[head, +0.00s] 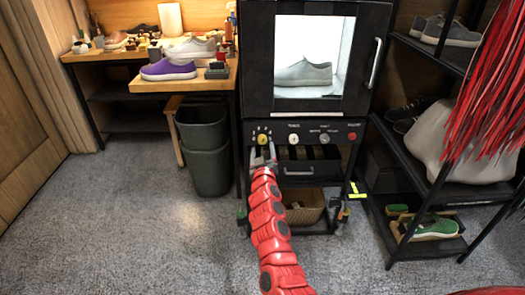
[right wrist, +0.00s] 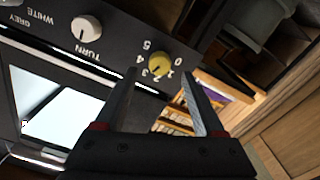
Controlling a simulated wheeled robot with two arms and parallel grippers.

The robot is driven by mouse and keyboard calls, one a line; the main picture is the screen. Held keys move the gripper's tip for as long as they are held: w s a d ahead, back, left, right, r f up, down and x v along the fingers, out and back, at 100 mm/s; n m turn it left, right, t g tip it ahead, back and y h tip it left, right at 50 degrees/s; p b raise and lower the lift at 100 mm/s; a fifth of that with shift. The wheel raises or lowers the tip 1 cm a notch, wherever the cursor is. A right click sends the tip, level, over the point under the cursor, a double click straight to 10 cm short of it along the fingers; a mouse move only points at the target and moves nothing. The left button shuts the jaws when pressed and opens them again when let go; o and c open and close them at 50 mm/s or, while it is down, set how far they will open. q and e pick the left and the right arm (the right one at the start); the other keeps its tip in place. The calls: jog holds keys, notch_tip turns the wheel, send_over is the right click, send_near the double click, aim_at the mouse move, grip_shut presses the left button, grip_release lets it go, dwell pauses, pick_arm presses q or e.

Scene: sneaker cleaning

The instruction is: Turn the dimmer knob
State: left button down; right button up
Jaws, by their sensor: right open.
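The dimmer knob is the yellow knob (head: 262,139) at the left end of the black control panel under the lit cabinet. In the right wrist view the yellow knob (right wrist: 160,64) has a ring of numbers from 0 to 5 around it. My right gripper (head: 263,153) is open just below and in front of the knob. In the right wrist view the right gripper's fingertips (right wrist: 158,72) appear on either side of the knob, with gaps to it. Whether they touch it is not clear, but no contact shows. My left gripper is not in view.
The panel also has a white TURN knob (head: 293,138), a grey knob (head: 324,138) and a red button (head: 352,135). A grey sneaker (head: 304,73) stands inside the lit cabinet. A drawer handle (head: 298,172) is below the panel. A dark bin (head: 204,150) stands left.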

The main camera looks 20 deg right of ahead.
aim_at(262, 142)
jog(key=b+x, duration=0.2)
jog(key=x, duration=0.1)
jog(key=shift+w+f, duration=0.2)
jog(key=shift+w+d+r+b, duration=0.2)
jog(key=shift+w+d+b, duration=0.15)
jog(key=shift+w, duration=0.3)
jog(key=shift+a, duration=0.1)
grip_shut()
